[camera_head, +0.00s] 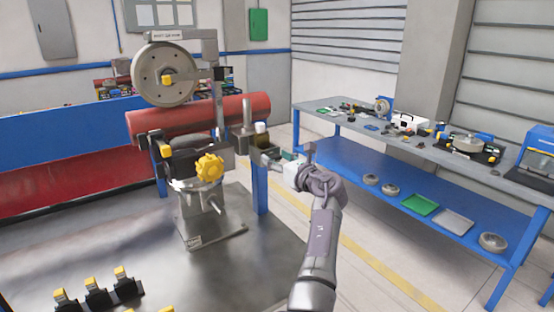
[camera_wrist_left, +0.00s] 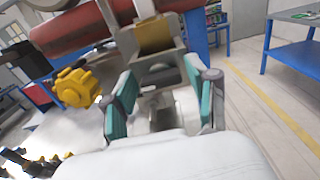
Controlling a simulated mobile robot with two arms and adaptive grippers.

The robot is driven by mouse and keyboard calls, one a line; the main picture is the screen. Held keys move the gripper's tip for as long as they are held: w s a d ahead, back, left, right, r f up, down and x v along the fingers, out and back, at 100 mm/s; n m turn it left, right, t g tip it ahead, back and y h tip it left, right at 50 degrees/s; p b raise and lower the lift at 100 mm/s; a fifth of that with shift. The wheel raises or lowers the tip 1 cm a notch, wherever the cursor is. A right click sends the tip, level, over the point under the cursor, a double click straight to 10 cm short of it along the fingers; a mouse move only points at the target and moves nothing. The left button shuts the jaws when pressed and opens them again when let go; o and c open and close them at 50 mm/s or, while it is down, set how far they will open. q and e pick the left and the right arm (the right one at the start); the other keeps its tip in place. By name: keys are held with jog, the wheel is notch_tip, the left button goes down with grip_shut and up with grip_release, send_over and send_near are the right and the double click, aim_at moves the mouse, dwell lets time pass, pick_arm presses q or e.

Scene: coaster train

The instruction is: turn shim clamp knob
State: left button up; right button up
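The yellow lobed knob (camera_head: 209,167) sits on the front of the grey clamp fixture (camera_head: 196,212) below the big wheel. In the left wrist view the knob (camera_wrist_left: 75,87) is at the left, outside my fingers. My left gripper (camera_head: 274,160) is to the right of the knob in the head view, apart from it. In the left wrist view its two teal-padded fingers (camera_wrist_left: 163,88) stand apart with nothing clearly held between them. A grey bracket with a yellowish block (camera_wrist_left: 154,36) shows beyond the fingertips. My right gripper is in neither view.
A red cylinder (camera_head: 235,113) lies behind the knob, under a grey wheel (camera_head: 164,76). A blue post (camera_head: 260,187) stands just below my left gripper. Black-and-yellow clips (camera_head: 96,291) are at the lower left. A blue workbench (camera_head: 390,165) stands at the right.

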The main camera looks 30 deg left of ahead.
pick_arm(q)
jog(key=shift+a, duration=0.1)
jog(key=c, duration=0.7)
jog(key=shift+f+n+b, duration=0.1)
jog(key=shift+n+b, duration=0.4)
jog(key=shift+n, duration=0.3)
jog(key=n+b, duration=0.2)
jog(key=n, duration=0.1)
jog(key=shift+s+f, duration=0.1)
jog(key=shift+s, duration=0.05)
jog(key=n+b, duration=0.3)
jog(key=n, duration=0.2)
jog(key=shift+a+f, duration=0.1)
jog(key=n+b, duration=0.4)
jog(key=n, duration=0.1)
jog(key=n+b, duration=0.2)
jog(key=shift+n, duration=0.4)
jog(key=shift+s+n, duration=0.1)
jog(key=shift+n, duration=0.2)
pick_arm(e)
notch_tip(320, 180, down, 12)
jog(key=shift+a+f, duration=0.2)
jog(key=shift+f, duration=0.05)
pick_arm(q)
jog(key=shift+b, duration=0.3)
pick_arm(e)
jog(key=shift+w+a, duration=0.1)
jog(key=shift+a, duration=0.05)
